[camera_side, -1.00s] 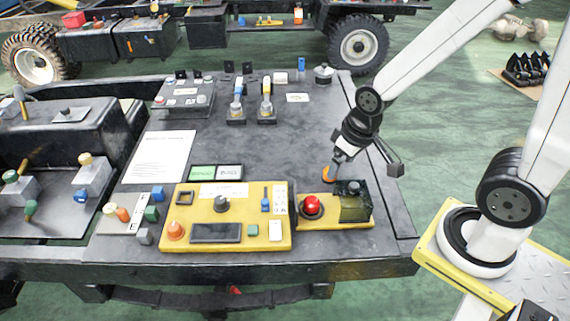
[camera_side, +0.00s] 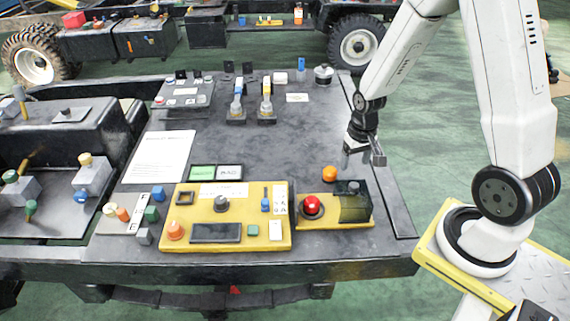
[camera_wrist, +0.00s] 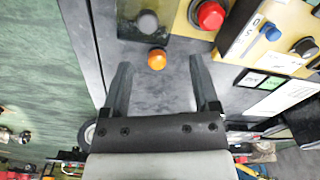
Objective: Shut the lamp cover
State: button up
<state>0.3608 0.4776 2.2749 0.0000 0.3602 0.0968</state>
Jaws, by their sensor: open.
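A dark see-through cover (camera_side: 356,208) stands at the right end of a small yellow box (camera_side: 318,225), with a grey knob (camera_wrist: 148,22) showing through it in the wrist view. An orange round lamp or knob (camera_side: 329,173) sits just behind the box; in the wrist view it (camera_wrist: 157,59) lies just outside the cover's edge. I cannot tell whether it is joined to the cover. My gripper (camera_side: 361,160) is open and empty, behind and above the cover. In the wrist view its fingertips (camera_wrist: 160,66) lie on either side of the orange piece, apart from it.
A red button (camera_side: 312,205) stands left of the cover. A larger yellow control panel (camera_side: 268,190) is further left. A white sheet (camera_side: 160,157) lies on the dark bench. The bench behind the gripper is mostly clear; its right edge is close.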

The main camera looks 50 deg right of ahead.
aim_at(354, 184)
jog(key=shift+s+d+f+m, duration=0.15)
jog(key=shift+d+f+m, duration=0.25)
jog(key=shift+d+f, duration=0.5)
jog(key=shift+f, duration=0.15)
jog(key=shift+f, duration=3.7)
grip_shut()
